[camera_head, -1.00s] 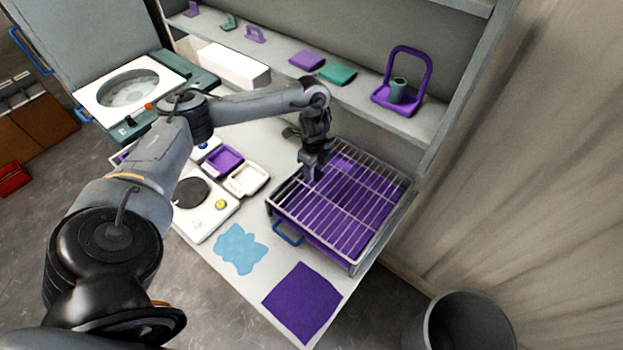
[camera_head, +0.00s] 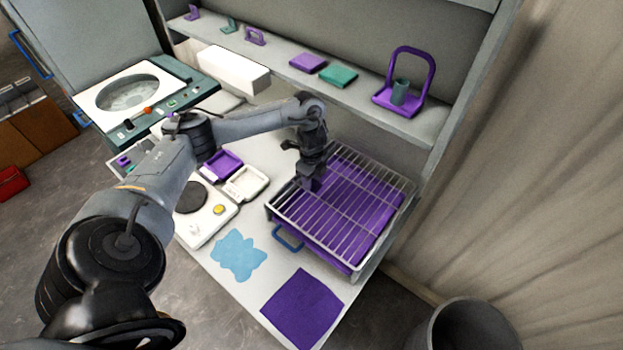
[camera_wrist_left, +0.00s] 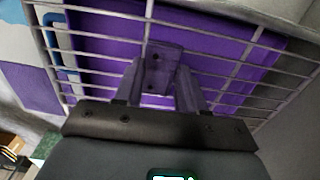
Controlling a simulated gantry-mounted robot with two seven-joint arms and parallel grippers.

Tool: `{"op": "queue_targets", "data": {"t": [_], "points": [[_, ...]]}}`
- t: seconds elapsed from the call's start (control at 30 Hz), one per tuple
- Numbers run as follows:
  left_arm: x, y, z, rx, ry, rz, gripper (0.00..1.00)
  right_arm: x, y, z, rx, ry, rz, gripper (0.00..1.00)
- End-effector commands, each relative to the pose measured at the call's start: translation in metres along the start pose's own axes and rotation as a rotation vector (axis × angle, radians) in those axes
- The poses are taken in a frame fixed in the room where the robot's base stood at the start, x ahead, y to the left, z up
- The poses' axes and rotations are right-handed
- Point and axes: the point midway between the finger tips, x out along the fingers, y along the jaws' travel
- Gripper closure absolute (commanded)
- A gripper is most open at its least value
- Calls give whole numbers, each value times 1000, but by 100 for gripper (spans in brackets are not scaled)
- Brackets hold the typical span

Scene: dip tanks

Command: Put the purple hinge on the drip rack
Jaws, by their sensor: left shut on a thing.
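The purple hinge (camera_wrist_left: 160,68), a small plate with dark holes, is between the fingers of my left gripper (camera_wrist_left: 157,88) in the left wrist view. The gripper is shut on it. In the head view my left gripper (camera_head: 309,184) points down over the far-left part of the drip rack (camera_head: 350,217), a wire grid above a purple tray. The hinge is at or just above the wires; I cannot tell whether it touches them. In the head view the hinge is hard to make out against the purple tray. My right gripper is not in view.
A blue handle (camera_head: 288,237) sticks out at the rack's front. A purple cloth (camera_head: 302,308) and a blue puddle-shaped patch (camera_head: 238,255) lie on the bench. Small trays (camera_head: 246,182) stand left of the rack. A shelf (camera_head: 290,50) with several parts runs behind.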

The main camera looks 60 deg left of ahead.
Motion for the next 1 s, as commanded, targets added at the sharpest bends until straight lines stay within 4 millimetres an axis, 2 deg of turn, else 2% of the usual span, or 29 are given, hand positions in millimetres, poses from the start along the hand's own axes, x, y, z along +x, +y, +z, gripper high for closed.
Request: {"op": "queue_targets", "data": {"t": [0.03, 0.07, 0.2, 0.6, 0.77, 1.0], "points": [[2, 0, 0, 0, 0, 1, 93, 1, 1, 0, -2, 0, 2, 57], [2, 0, 0, 0, 0, 1, 57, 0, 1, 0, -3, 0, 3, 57], [2, 0, 0, 0, 0, 1, 36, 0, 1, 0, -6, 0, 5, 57], [-4, 0, 0, 1, 0, -1, 35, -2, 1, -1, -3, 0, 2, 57], [-26, -1, 0, 1, 0, -4, 35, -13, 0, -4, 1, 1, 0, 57], [-72, -1, 0, 1, 0, -3, 35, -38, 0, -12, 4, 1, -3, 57]]}}
